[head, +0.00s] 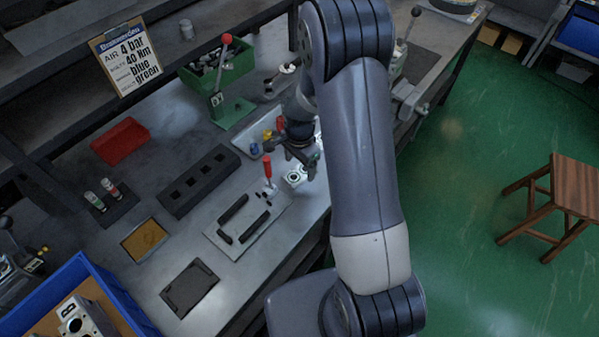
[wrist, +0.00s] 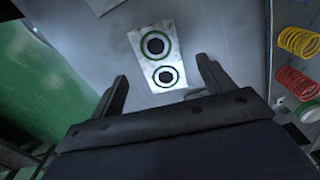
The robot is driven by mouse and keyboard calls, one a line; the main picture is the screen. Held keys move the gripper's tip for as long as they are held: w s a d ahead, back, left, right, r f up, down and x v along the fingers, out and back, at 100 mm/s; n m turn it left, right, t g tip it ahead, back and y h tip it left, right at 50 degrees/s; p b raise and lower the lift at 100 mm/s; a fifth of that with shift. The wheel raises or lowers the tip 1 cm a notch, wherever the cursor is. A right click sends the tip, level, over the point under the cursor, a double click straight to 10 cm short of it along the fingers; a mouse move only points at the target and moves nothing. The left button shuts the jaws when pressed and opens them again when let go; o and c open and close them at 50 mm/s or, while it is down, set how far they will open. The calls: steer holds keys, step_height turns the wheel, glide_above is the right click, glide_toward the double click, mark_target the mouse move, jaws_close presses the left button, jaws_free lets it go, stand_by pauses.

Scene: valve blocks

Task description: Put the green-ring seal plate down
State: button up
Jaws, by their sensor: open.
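The green-ring seal plate (wrist: 137,42) is a pale rectangular plate with two dark holes, each ringed in green. In the wrist view it lies flat on the grey bench, ahead of and between the fingers. In the head view the plate (head: 295,178) shows near the bench's front edge, partly hidden by my arm. My gripper (wrist: 162,71) is open, its two fingers spread on either side of the plate's near end with nothing held. In the head view my gripper (head: 302,158) is just above and beside the plate, partly hidden.
A tray (head: 240,148) of coloured parts stands beside the gripper; yellow (wrist: 299,41) and red springs (wrist: 297,83) show at right in the wrist view. A red-handled tool (head: 267,170) stands near a pale fixture plate (head: 215,236). A green bin (head: 232,70) is behind.

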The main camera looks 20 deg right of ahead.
mark_target(300, 172)
steer(key=shift+w+f+p, duration=0.1)
steer(key=shift+f+p, duration=0.2)
steer(key=shift+f, duration=1.35)
steer(key=c, duration=1.3)
steer(key=shift+r, duration=0.15)
